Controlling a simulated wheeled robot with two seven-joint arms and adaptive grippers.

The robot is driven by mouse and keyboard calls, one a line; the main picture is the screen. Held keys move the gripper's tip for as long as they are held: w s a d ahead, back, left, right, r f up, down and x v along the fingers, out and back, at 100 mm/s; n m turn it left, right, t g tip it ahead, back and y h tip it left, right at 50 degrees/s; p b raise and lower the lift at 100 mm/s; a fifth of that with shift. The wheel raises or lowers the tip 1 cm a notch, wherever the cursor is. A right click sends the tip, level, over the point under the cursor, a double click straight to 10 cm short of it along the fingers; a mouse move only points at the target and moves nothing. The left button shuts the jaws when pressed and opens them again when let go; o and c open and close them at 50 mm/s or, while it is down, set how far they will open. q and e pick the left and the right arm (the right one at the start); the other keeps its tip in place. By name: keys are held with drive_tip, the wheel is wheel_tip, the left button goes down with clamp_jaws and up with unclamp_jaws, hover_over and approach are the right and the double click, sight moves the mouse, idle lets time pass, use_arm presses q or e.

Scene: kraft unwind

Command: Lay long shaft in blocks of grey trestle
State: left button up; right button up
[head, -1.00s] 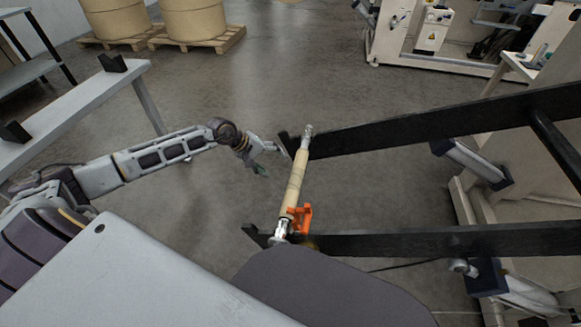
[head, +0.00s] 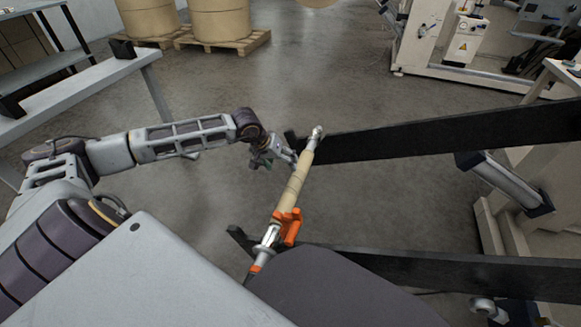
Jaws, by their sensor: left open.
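The long shaft (head: 292,187) has a tan middle and shiny metal ends. It lies across the ends of two black arms, its far end (head: 318,131) by the upper arm and its near end by the lower one. An orange part (head: 288,226) sits near its near end. My left gripper (head: 276,157) is open, just left of the shaft's far part; whether it touches the shaft is unclear. The grey trestle (head: 75,92) stands at the left, with a black block (head: 122,48) at its far end and another (head: 10,106) nearer. My right gripper is not seen.
The upper black arm (head: 430,133) and lower black arm (head: 440,271) reach in from the machine at the right. Large kraft rolls (head: 221,20) stand on pallets at the back. The floor between trestle and shaft is clear, apart from my left arm crossing it.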

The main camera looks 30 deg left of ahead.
sight(295, 175)
use_arm(q)
drive_tip(key=shift+w+d+f+b, duration=0.2)
drive_tip(key=shift+w+f+b, duration=0.25)
drive_tip(key=shift+w+f, duration=0.1)
use_arm(e)
drive_tip(key=shift+w+d+f, duration=0.1)
drive_tip(key=shift+w+f, duration=0.25)
drive_tip(key=shift+w, duration=0.25)
use_arm(q)
drive_tip(key=shift+b+x, duration=0.6)
drive_tip(key=shift+x, duration=1.1)
drive_tip(key=shift+b+x, duration=1.25)
drive_tip(key=shift+x, duration=2.25)
drive_tip(key=shift+b+x, duration=0.55)
drive_tip(key=shift+x, duration=1)
drive_tip(key=shift+a+f, duration=0.1)
drive_tip(key=shift+f, duration=0.05)
use_arm(e)
drive_tip(key=shift+t+y, duration=0.5)
drive_tip(key=f, duration=0.3)
drive_tip(key=a+f, duration=0.1)
drive_tip(key=shift+w+f, duration=0.25)
drive_tip(key=shift+f, duration=0.1)
drive_tip(key=shift+r, duration=0.1)
